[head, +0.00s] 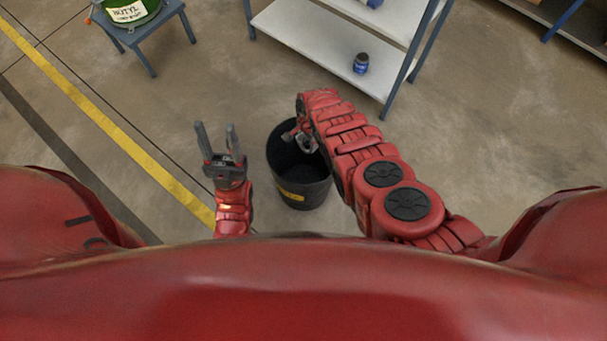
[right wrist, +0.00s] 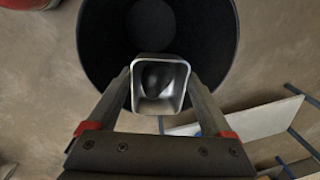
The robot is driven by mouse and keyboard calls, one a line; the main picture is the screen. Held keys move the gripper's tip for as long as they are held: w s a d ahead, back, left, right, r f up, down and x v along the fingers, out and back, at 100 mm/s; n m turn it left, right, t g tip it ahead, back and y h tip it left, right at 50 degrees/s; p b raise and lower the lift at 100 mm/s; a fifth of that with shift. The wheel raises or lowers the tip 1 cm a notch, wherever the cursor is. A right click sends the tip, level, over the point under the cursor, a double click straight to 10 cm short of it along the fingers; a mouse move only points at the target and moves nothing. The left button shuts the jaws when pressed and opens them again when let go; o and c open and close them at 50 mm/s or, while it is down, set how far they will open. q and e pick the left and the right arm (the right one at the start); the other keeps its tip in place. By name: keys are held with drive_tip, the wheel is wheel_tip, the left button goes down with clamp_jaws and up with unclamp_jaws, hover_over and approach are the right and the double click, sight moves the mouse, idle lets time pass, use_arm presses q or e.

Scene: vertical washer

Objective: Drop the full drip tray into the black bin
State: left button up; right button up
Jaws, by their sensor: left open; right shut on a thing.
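The black bin (head: 287,173) stands on the floor in front of me; in the right wrist view its rim and dark inside (right wrist: 110,50) fill the upper middle. My right gripper (head: 305,138) reaches over the bin. In the right wrist view my right gripper (right wrist: 160,95) is shut on the drip tray (right wrist: 160,108), a small square metal tray with something dark inside. The tray shows over the lower part of the bin opening. In the head view the tray is mostly hidden by the gripper. My left gripper (head: 216,142) is open and empty, left of the bin.
A blue-framed shelf (head: 300,45) with a dark blue jar (head: 361,63) stands behind the bin to the right. A blue stool (head: 150,28) with a green container (head: 130,10) is at the far left. A yellow line (head: 110,125) crosses the floor.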

wheel_tip(320, 180, down, 5)
drive_tip(key=b, duration=0.4)
drive_tip(key=shift+w, duration=0.1)
drive_tip(key=shift+r, duration=0.1)
drive_tip(key=o, duration=1.1)
